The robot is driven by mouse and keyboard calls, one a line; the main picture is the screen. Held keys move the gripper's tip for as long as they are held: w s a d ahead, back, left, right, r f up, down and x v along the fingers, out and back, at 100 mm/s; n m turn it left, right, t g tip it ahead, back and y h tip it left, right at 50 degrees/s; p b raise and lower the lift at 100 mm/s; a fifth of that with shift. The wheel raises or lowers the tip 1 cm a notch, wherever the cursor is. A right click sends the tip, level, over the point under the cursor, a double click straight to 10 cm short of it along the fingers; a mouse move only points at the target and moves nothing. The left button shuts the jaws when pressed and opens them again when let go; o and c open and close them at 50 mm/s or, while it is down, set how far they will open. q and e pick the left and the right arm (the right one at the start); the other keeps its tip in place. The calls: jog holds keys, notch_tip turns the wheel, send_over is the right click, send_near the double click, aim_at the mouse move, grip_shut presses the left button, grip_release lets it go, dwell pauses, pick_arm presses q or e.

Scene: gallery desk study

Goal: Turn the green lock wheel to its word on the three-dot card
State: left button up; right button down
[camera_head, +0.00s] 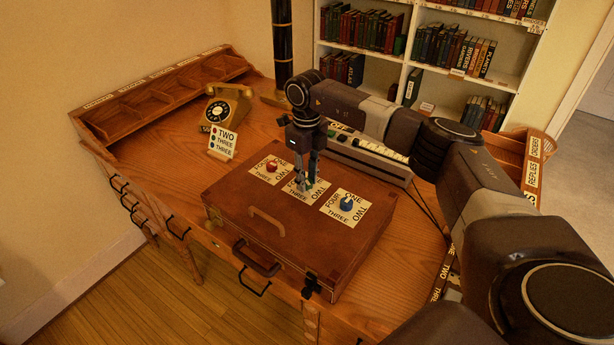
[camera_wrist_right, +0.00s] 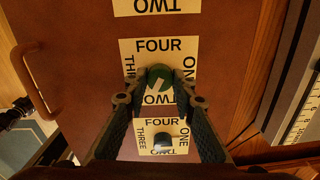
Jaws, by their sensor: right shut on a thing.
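A brown case (camera_head: 240,200) on the desk carries three word plates with coloured wheels. The red wheel (camera_head: 271,167) and blue wheel (camera_head: 346,203) show in the head view. My right gripper (camera_head: 307,187) points down at the middle plate and hides its wheel there. In the right wrist view its fingers are shut on the green wheel (camera_wrist_right: 160,77). The wheel's pale mark slants lower left, seemingly between THREE and TWO; its exact aim is unclear. The card (camera_head: 223,142) left of the case reads TWO, THREE, THREE beside small dots. My left gripper is out of view.
A yellow telephone (camera_head: 229,104) stands behind the card. A keyed machine (camera_head: 368,152) sits close behind the case. A labelled wooden tray rack (camera_head: 150,98) lines the desk's left back edge. The case handle (camera_wrist_right: 28,80) stands up near the middle plate.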

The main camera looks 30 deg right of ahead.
aim_at(307, 182)
jog(key=m, duration=0.2)
jog(key=m+p, duration=0.1)
jog(key=m, duration=0.3)
jog(key=shift+w+r+m, duration=0.15)
jog(key=shift+r+m, duration=0.1)
jog(key=shift+m, duration=0.05)
jog(key=m+p, duration=0.2)
jog(key=m, duration=0.3)
jog(key=shift+f+m, duration=0.1)
jog(key=shift+m, duration=0.2)
jog(key=c, duration=1.6)
grip_release()
jog(key=shift+f, duration=0.1)
notch_tip(307, 182, up, 12)
